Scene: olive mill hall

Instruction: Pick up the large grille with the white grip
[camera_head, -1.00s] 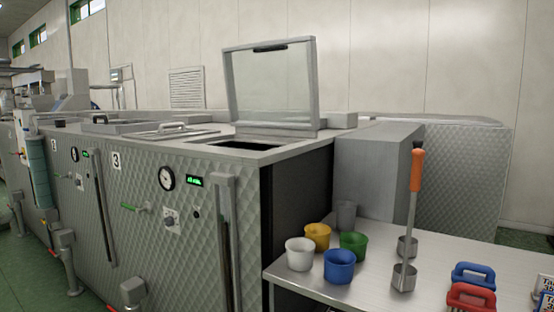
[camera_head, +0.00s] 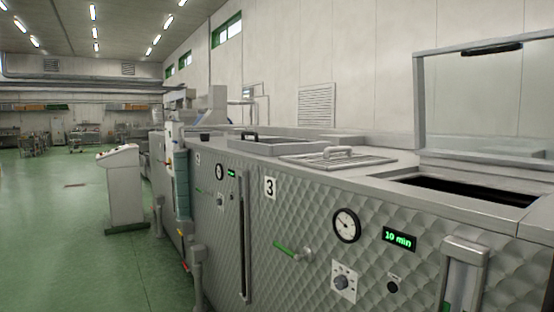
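A large flat metal grille (camera_head: 342,160) with a pale, whitish grip (camera_head: 338,152) on top lies on the steel top of the machine marked 3. It lies left of an open rectangular hatch (camera_head: 465,189), whose framed clear lid (camera_head: 488,100) stands raised behind it. Neither of my grippers shows in this view.
The quilted steel front of machine 3 (camera_head: 310,240) carries a gauge, a green display reading 10 min, a knob and a green-handled valve. A closed lid with a dark handle (camera_head: 262,142) lies further left. A grey console (camera_head: 123,188) stands on the green floor, which is open at left.

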